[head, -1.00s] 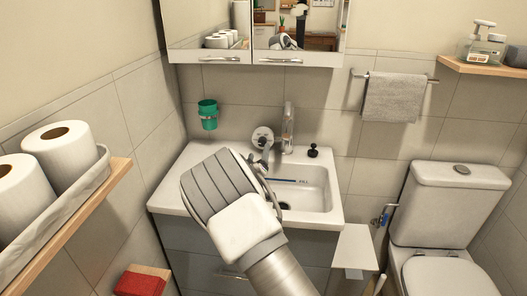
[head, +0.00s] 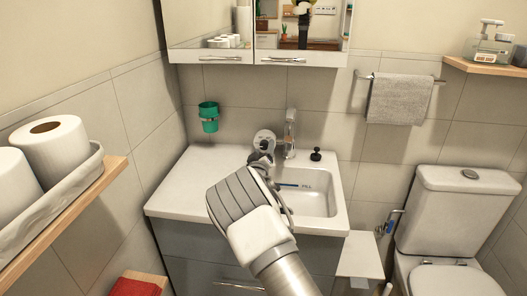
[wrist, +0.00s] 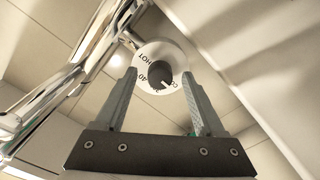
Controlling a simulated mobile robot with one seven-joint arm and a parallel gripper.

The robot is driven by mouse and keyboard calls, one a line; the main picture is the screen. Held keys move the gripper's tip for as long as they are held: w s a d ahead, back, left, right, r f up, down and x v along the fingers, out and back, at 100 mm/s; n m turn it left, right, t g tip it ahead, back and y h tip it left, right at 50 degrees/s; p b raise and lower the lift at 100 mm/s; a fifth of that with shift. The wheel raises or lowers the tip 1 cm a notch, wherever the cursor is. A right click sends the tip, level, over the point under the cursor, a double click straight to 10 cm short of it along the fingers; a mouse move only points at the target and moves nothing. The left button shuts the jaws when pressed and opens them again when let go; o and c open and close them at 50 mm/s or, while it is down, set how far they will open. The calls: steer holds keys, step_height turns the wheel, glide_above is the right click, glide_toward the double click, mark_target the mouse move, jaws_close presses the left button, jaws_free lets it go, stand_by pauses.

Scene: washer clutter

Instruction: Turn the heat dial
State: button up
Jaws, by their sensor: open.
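The heat dial (head: 264,140) is a round pale disc on the wall behind the sink, left of the tap. In the wrist view, its disc (wrist: 154,57) reads "HOT", with other partly readable marks, and has a dark knob (wrist: 161,76) in the middle. My gripper (wrist: 159,74) is open, one finger at each side of the knob in that picture, and holds nothing. I cannot tell whether the fingertips touch the dial. In the head view, my gripper (head: 258,160) is just below and in front of the dial, and my wrist hides part of the sink.
The chrome tap (head: 289,134) stands close at the right of the dial. The sink (head: 318,203) lies below it, with a small black item (head: 315,155) at its back. A green cup (head: 209,117) hangs on the wall to the left. A mirror cabinet (head: 210,57) is above.

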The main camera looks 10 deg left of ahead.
steer(key=shift+w, duration=0.15)
steer(key=shift+c, duration=0.2)
jaws_close()
steer(key=shift+b, duration=0.3)
steer(key=shift+f+m+b, duration=0.2)
steer(key=shift+m+b, duration=0.8)
steer(key=m+b, duration=0.3)
steer(key=shift+m+b, duration=0.3)
steer(key=m+b, duration=0.3)
steer(key=shift+a+r+m+b, duration=0.15)
steer(key=shift+m+b, duration=0.85)
steer(key=shift+m, duration=0.6)
